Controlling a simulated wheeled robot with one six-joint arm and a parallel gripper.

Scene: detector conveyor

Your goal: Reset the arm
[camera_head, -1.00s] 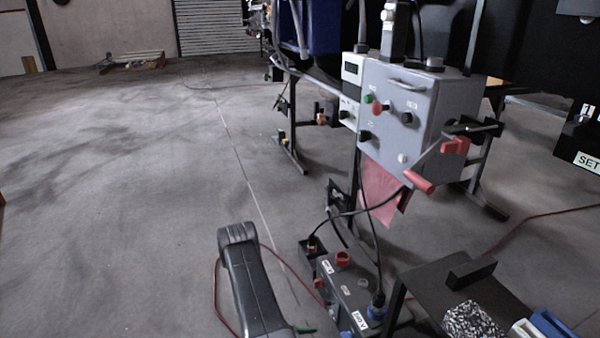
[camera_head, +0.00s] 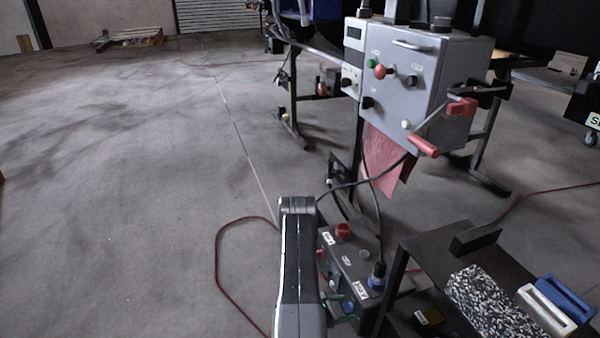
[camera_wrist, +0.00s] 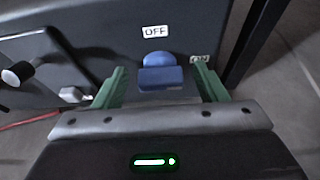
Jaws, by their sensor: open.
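My gripper (camera_head: 340,308) shows partly at the bottom of the head view, by the lower left side of a low dark control box (camera_head: 352,268). My arm link hides part of it. In the wrist view my gripper (camera_wrist: 161,82) has its two green fingers apart, one on each side of a blue knob (camera_wrist: 160,77). An "OFF" label is above the knob on a dark panel (camera_wrist: 100,45). I cannot tell whether the fingers touch the knob.
A grey control box (camera_head: 425,85) with red handles stands behind. A dark table (camera_head: 425,255) at right bears a speckled block (camera_head: 495,305) and blue and cream pieces. A red cable (camera_head: 217,262) lies on the floor. The floor at left is clear.

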